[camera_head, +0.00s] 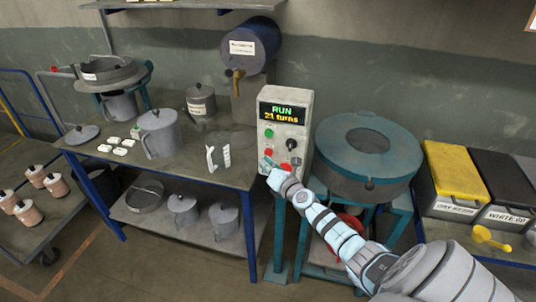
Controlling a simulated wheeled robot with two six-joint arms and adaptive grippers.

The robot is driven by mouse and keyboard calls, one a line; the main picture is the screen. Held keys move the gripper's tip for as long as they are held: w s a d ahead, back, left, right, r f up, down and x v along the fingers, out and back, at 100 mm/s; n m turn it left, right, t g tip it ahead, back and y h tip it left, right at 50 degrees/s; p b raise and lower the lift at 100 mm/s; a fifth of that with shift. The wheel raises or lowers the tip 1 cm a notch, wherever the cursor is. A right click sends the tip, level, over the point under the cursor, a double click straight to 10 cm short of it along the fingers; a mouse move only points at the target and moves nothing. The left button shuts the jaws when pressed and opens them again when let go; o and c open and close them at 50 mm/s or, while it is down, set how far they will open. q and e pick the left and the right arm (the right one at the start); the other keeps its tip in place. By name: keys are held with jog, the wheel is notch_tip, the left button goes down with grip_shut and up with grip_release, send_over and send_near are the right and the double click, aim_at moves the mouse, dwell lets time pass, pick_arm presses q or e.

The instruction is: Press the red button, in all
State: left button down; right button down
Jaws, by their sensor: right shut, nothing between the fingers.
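A pale control box (285,125) stands between the bench and the teal round machine. Its display (283,113) reads "RUN 21 turns". On its front are a green button (269,133), a black knob (291,144) and a red button (268,153). A further small reddish part shows at the lower right, too small to make out. My right gripper (266,163) is shut and empty, its tips close to the box front just below the red button. I cannot tell whether they touch it. My left gripper is not in view.
The teal round machine (365,180) stands right of the box, behind my right arm. The bench (190,165) on the left holds pots, a jug (160,133) and small white pieces. Yellow-lidded (453,170) and black-lidded (497,176) bins stand far right.

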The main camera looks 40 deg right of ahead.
jog(key=shift+w+d, duration=0.2)
jog(key=shift+d, duration=0.1)
jog(key=shift+w+d+b, duration=0.25)
jog(key=shift+d+b, duration=0.1)
jog(key=shift+b, duration=0.2)
dwell(0.5)
dwell(0.3)
jog(key=shift+s+a+p, duration=0.5)
jog(key=shift+a+p, duration=0.15)
jog(key=shift+a, duration=0.05)
jog(key=shift+a, duration=0.1)
